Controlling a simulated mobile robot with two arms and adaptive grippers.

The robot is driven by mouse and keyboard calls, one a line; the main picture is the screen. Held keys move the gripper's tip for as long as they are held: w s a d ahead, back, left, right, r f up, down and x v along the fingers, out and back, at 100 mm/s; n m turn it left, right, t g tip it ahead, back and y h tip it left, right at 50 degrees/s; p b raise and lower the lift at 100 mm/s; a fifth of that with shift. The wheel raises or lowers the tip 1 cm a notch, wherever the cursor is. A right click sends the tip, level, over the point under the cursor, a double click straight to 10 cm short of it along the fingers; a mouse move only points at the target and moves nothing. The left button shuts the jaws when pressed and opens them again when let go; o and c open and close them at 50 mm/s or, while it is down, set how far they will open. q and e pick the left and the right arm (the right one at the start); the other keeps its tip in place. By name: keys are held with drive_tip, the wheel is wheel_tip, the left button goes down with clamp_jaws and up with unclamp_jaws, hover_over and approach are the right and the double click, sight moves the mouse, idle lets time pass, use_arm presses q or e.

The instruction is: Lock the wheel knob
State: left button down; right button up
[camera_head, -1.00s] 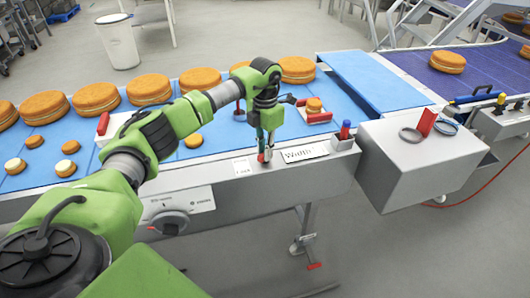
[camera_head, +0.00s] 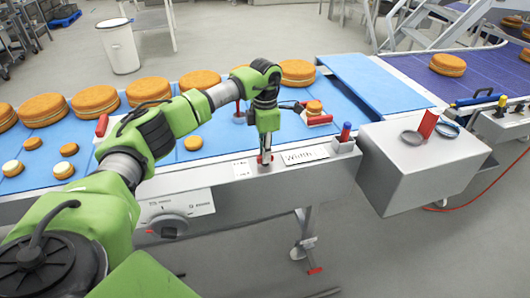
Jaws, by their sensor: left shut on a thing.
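My left gripper (camera_head: 266,151) points down at the front rail of the conveyor, beside the "Width" label (camera_head: 304,155). It is shut on a small red knob (camera_head: 265,159), most of which its fingers hide. I cannot tell whether this is the wheel knob or how far it is turned. A dark round dial (camera_head: 169,226) sits on the white panel on the conveyor's front, lower left, with nothing touching it. My right gripper is not in view.
The blue conveyor (camera_head: 215,140) carries several large and small round cakes. Right of the label stand a red and blue part (camera_head: 345,133) and a grey box (camera_head: 425,160) with rings on top. Open floor lies in front.

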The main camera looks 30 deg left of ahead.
use_arm(q)
drive_tip(key=shift+w+r, duration=0.1)
drive_tip(key=c, duration=2)
unclamp_jaws()
wheel_tip(320, 180, up, 12)
drive_tip(key=shift+f, duration=0.1)
